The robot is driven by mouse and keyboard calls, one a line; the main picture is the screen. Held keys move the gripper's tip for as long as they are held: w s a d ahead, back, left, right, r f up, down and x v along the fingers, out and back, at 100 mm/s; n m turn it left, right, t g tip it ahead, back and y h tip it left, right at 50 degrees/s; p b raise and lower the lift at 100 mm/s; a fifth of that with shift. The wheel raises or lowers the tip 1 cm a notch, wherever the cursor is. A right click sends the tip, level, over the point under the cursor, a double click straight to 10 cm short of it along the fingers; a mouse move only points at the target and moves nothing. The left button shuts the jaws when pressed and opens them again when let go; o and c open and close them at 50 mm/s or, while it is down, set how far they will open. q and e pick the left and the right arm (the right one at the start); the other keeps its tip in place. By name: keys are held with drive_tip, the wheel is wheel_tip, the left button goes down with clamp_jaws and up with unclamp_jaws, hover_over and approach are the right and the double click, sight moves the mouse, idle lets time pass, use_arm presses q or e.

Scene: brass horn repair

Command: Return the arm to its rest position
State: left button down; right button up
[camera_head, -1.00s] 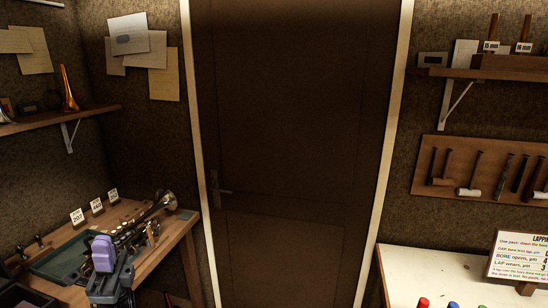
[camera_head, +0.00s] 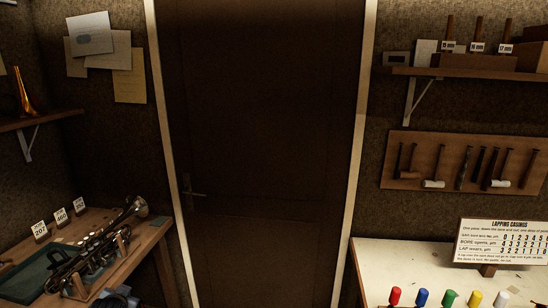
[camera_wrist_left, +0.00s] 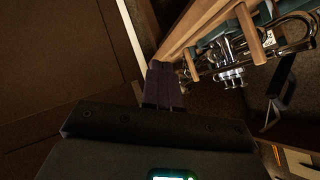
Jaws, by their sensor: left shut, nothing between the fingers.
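My left gripper (camera_wrist_left: 163,84) shows in the left wrist view with its purple fingers together and nothing between them. It is beside the wooden bench, and the brass horn (camera_wrist_left: 235,65) appears to its upper right, apart from the fingers. The horn (camera_head: 95,250) rests on wooden supports on the left bench. My right gripper is in neither view.
The left bench (camera_head: 150,240) carries number cards (camera_head: 60,216) and a green tray (camera_head: 20,283). A closed door (camera_head: 265,130) is in the middle. A white bench (camera_head: 390,255) with coloured pegs (camera_head: 448,298) and a lapping sign (camera_head: 510,242) stands at right.

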use_arm(q)
drive_tip(key=s+d+f+g+h+b, duration=0.1)
drive_tip(key=s+d+f+g, duration=0.1)
drive_tip(key=s+d+f, duration=0.35)
drive_tip(key=s+d+f+g+b, duration=0.1)
drive_tip(key=s+d+f+g, duration=0.1)
drive_tip(key=s+f, duration=0.55)
drive_tip(key=s+d+f+g+h+b, duration=0.15)
drive_tip(key=s+d+f, duration=0.25)
drive_tip(key=s, duration=0.4)
drive_tip(key=s+d+f+h+b, duration=0.15)
drive_tip(key=s+d, duration=0.35)
drive_tip(key=s, duration=0.6)
drive_tip(key=s+d+h+b, duration=0.15)
drive_tip(key=s+d, duration=0.35)
drive_tip(key=s, duration=0.6)
wheel_tip(320, 180, up, 39)
drive_tip(key=p, duration=3.8)
drive_tip(key=shift+s+d+f+g, duration=0.2)
drive_tip(key=shift+s+d+g, duration=0.1)
drive_tip(key=shift+s+g, duration=0.05)
